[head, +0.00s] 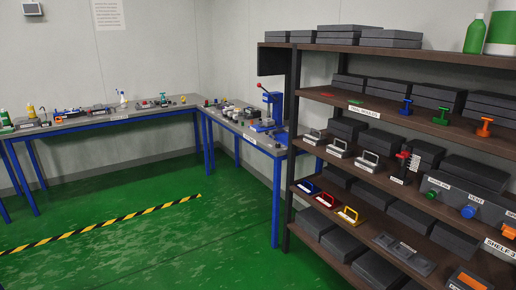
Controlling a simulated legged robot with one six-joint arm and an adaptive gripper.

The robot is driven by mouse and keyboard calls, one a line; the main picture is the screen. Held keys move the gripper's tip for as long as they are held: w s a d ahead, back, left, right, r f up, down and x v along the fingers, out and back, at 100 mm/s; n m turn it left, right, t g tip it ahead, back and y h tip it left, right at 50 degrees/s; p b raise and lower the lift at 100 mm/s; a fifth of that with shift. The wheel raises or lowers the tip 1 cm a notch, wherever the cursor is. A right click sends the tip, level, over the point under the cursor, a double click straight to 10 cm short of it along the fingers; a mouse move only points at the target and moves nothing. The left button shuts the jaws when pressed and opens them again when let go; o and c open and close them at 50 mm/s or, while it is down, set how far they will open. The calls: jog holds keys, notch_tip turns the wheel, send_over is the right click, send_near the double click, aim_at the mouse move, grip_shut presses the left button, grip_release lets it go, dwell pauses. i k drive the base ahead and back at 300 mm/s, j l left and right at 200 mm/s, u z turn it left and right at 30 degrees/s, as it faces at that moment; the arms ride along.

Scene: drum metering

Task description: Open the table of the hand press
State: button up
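The hand press (274,105) is likely the blue upright device at the right end of the workbench (290,148), in the middle of the head view. A red-knobbed lever (262,88) sticks out to its upper left. A blue base (262,127) shows below it. The press is far off and small, so I cannot tell how its table stands. The shelf's edge is close beside it on the right in the picture. My gripper is not in view.
A dark shelf rack (292,130) with grey boxes, handles and coloured knobs fills the right side. Blue-legged benches with small items run along the walls. The green floor (150,235) is open, crossed by a yellow-black stripe (105,222).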

aim_at(269, 123)
jog(key=i+j+u, duration=0.4)
jog(key=i, duration=0.3)
jog(key=i+u, duration=0.45)
jog(key=i, duration=0.25)
jog(key=i+z, duration=0.15)
jog(key=i, duration=0.35)
jog(key=i+j+z, duration=0.2)
jog(key=i, duration=0.25)
jog(key=i+j+z, duration=0.15)
jog(key=i, duration=0.3)
jog(key=i+j+z, duration=0.65)
jog(key=i, duration=0.25)
